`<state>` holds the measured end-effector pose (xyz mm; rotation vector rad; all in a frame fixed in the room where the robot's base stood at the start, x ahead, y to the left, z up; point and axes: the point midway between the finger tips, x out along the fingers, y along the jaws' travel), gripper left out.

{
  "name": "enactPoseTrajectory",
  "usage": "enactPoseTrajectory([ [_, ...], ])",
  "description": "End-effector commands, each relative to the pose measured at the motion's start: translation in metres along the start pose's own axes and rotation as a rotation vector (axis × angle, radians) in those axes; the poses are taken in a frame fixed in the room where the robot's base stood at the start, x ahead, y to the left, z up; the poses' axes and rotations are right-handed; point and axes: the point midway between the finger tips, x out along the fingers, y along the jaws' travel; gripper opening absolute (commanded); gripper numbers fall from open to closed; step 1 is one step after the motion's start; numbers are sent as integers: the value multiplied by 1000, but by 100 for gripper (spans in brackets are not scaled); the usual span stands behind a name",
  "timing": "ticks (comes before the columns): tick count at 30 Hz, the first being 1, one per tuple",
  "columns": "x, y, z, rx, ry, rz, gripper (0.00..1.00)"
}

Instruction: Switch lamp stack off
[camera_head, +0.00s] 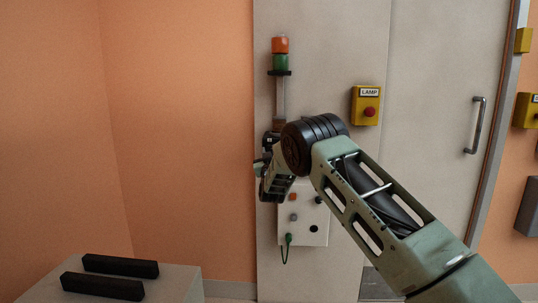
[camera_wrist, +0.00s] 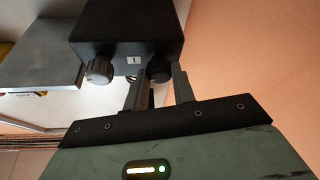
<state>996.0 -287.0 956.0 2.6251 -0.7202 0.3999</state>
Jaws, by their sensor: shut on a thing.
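The lamp stack (camera_head: 280,55) stands on a grey pole against the pale cabinet in the head view, with an orange segment above a green one. A black box (camera_wrist: 125,35) fills the top of the wrist view. It has a left knob (camera_wrist: 98,72), a small white label with a dark mark (camera_wrist: 134,61) and a right knob (camera_wrist: 158,73). My gripper (camera_wrist: 162,76) is shut on the right knob, one finger on each side. In the head view my arm hides most of the box and the fingers.
A yellow box marked LAMP (camera_head: 366,105) with a red button is right of the pole. A pale panel (camera_head: 303,232) with buttons and a green plug is below my wrist. A door handle (camera_head: 476,125) is further right. Two black bars (camera_head: 120,266) lie on a low surface at lower left.

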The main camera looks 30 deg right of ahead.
Motion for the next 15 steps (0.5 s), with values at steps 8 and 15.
enactPoseTrajectory([
  [8, 0, 1, 0, -244, 0, -101, 3],
  [15, 0, 2, -1, -454, 1, -189, 3],
])
